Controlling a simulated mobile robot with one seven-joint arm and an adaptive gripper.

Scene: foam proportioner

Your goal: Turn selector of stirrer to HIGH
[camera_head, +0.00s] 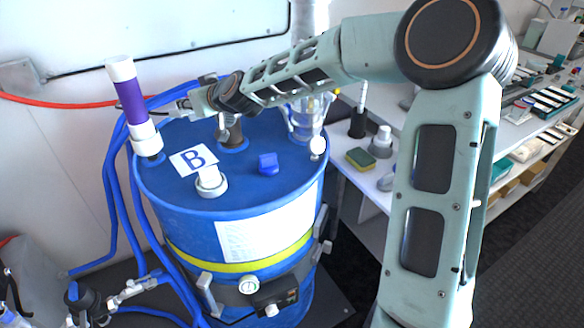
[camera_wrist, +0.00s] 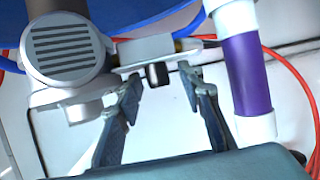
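The stirrer (camera_wrist: 66,50), a grey motor housing with dark vent slots, fills the upper left of the wrist view. A short black knob, likely the selector (camera_wrist: 157,74), sticks out from a grey bracket or box beside it. My gripper (camera_wrist: 158,82) is open, with one finger on each side of the knob; I cannot tell whether either finger touches it. No HIGH marking is readable. In the head view my gripper (camera_head: 183,106) is above the back left of the blue drum lid, just right of the purple-and-white cylinder; my arm partly hides the stirrer there.
The purple-and-white cylinder (camera_head: 130,100) stands close to my gripper and also shows in the wrist view (camera_wrist: 246,74). The blue drum (camera_head: 180,225) carries a "B" label (camera_head: 194,160) and several fittings. Blue hoses (camera_head: 113,200) and a red hose (camera_head: 60,101) run at left.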

